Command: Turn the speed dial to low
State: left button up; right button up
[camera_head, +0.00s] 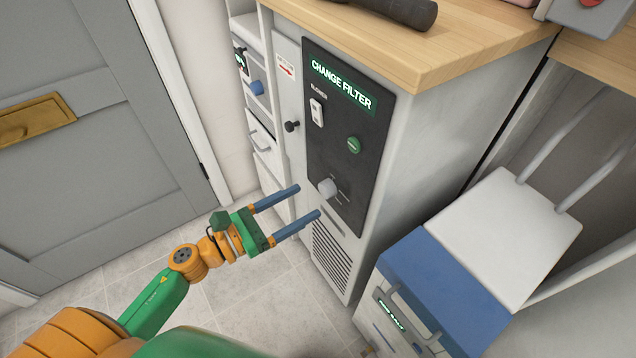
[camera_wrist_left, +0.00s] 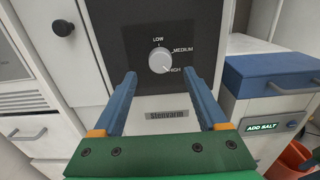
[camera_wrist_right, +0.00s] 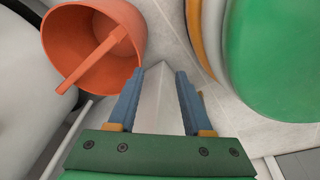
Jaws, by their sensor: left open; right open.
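The speed dial (camera_head: 327,187) is a light grey round knob low on the black panel of a white cabinet. In the left wrist view the dial (camera_wrist_left: 160,60) has LOW above it, MEDIUM to its upper right and HIGH to its lower right. Its pointer is too small to read surely. My left gripper (camera_head: 308,200) is open and empty, its blue fingers pointing at the panel just left of and below the dial. In its wrist view the dial shows between and beyond the fingertips, apart from them. My right gripper (camera_wrist_right: 161,72) is open and empty, outside the head view.
The panel (camera_head: 340,130) also bears a lit CHANGE FILTER display (camera_head: 341,84), a white switch (camera_head: 317,112) and a green button (camera_head: 354,145). A blue-topped unit (camera_head: 445,285) stands at right. An orange bucket (camera_wrist_right: 95,45) is near my right gripper.

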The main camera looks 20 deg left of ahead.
aim_at(323, 192)
pick_arm(q)
jog(key=x, duration=0.4)
jog(key=shift+w+d, duration=0.15)
jog(key=shift+d, duration=0.1)
grip_shut()
